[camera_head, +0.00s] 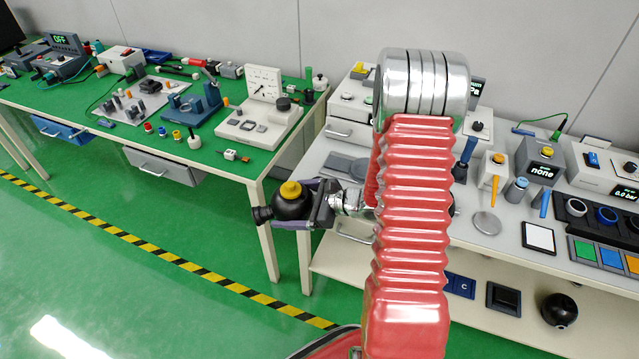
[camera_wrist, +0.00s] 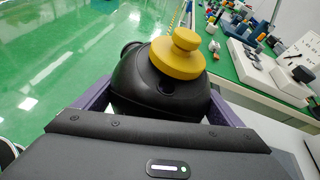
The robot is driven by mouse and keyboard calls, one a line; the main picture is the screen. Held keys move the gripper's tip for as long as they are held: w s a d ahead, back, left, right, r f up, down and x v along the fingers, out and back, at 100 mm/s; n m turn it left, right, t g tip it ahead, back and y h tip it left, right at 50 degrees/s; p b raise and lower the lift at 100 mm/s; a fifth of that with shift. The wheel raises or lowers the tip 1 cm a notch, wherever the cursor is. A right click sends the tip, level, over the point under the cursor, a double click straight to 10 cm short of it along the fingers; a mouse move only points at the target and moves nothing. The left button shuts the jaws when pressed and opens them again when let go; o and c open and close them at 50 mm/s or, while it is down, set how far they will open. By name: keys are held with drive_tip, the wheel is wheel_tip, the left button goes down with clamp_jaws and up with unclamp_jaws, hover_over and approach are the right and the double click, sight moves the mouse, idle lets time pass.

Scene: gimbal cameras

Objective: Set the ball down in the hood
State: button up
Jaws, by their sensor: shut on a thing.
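The ball (camera_head: 285,207) is black, with a stepped yellow knob on top and a short dark barrel sticking out at its left. My gripper (camera_head: 300,211) is shut on it, with purple fingers at its sides, and holds it in the air in front of the gap between the two benches. The wrist view shows the ball (camera_wrist: 160,92) between the fingers (camera_wrist: 158,104), its yellow knob (camera_wrist: 178,57) up and slightly tilted. I cannot tell for sure which thing is the hood.
The green bench (camera_head: 235,175) at the left carries many devices. The grey bench (camera_head: 470,235) at the right is crowded too. Its lower shelf (camera_head: 425,290) holds a black square piece (camera_head: 503,299) and a dark round thing (camera_head: 559,311). My red arm hides part of this bench.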

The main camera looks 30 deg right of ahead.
drive_tip(key=s+a+f+n+g+y, duration=0.1)
drive_tip(key=a+f, duration=0.3)
drive_tip(key=a, duration=0.5)
drive_tip(key=shift+f+n+g+y, duration=0.15)
drive_tip(key=shift+n+g+y, duration=0.35)
drive_tip(key=shift+n, duration=0.3)
drive_tip(key=shift+s, duration=0.15)
